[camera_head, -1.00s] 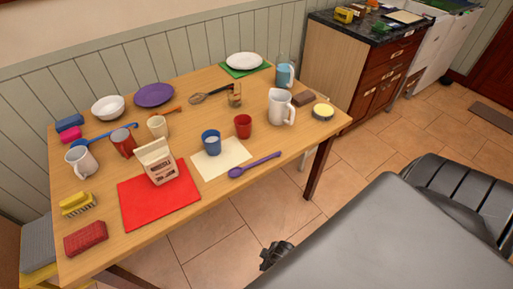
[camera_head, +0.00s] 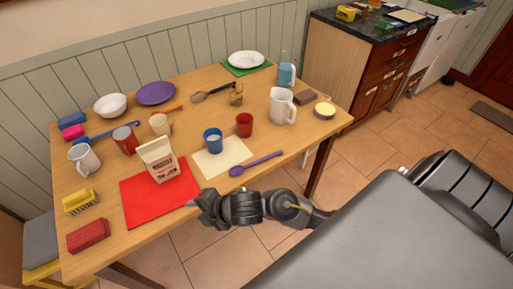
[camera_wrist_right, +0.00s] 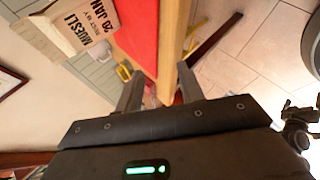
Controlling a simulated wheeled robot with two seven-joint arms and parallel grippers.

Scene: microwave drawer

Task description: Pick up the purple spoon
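The purple spoon (camera_head: 257,162) lies near the table's front edge. Its bowl is at the left, by the cream sheet, and its handle points right. My right gripper (camera_head: 204,210) is at the front edge, by the red mat's right corner, left of and nearer than the spoon. In the right wrist view its two fingers (camera_wrist_right: 160,92) stand apart with nothing between them. The spoon does not show in that view. A dark jointed part, apparently my left gripper, shows at that view's right edge; its fingers cannot be made out.
The wooden table (camera_head: 90,235) holds a muesli bag (camera_head: 158,160) on a red mat (camera_head: 150,204), close to my right gripper. A blue cup (camera_head: 212,141) stands on the cream sheet (camera_head: 232,150), with a red cup (camera_head: 244,124) behind the spoon. Floor is open in front.

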